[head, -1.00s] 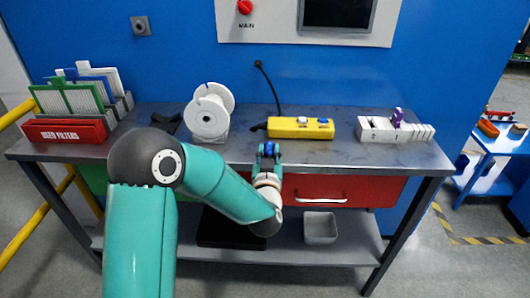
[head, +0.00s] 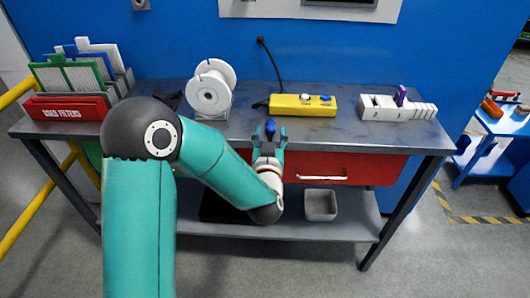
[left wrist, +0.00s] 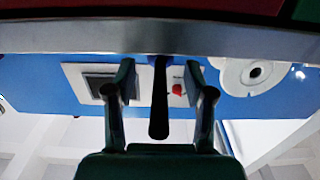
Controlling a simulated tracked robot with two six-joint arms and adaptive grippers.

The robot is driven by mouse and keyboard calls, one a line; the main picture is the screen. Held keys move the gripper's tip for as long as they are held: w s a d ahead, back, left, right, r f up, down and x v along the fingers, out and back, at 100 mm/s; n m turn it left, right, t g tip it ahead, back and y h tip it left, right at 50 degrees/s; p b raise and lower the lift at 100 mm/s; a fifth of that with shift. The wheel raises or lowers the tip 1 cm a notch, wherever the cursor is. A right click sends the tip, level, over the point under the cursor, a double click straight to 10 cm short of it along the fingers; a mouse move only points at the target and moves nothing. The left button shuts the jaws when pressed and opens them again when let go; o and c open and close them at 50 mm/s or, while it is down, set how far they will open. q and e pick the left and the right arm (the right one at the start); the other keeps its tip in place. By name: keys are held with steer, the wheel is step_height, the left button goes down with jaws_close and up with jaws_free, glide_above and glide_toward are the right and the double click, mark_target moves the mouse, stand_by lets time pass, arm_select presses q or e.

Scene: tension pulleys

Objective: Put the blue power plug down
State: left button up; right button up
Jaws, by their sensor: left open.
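The blue power plug (head: 270,124) is at the front edge of the grey workbench (head: 200,150), in front of the yellow power strip. My left gripper (head: 270,132) is open, with one finger on each side of the plug and a visible gap to it. In the left wrist view, the open fingers (left wrist: 160,78) flank a dark, narrow upright shape (left wrist: 158,100); I cannot tell whether it is the plug. How the plug rests on the bench is too small to tell. My right gripper is not in view.
The yellow power strip (head: 290,104) lies behind the plug, with a white spool (head: 211,90) to its left and a white slotted block (head: 385,108) to its right. Filters in a red holder (head: 66,107) stand at far left. Bare bench top lies right of the plug.

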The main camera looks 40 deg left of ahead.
arm_select(q)
steer(key=b+v, duration=0.5)
steer(key=v, duration=0.3)
steer(key=d+f+m+g+h, duration=0.25)
steer(key=d+f+h, duration=0.2)
steer(key=f, duration=0.75)
steer(key=d+f+m+g+h, duration=0.1)
steer(key=d+f+g+h, duration=0.3)
steer(key=f, duration=0.7)
steer(key=s+d+f+g+h, duration=0.2)
steer(key=s+d+f+g, duration=0.2)
steer(key=s+f, duration=0.5)
steer(key=s+d+f+g+h, duration=0.2)
steer(key=s+d+f+g, duration=0.2)
steer(key=s+f, duration=0.4)
steer(key=shift+s+d+f+m+h, duration=0.3)
steer(key=shift+s+f+m+h, duration=0.1)
steer(key=shift+s, duration=0.35)
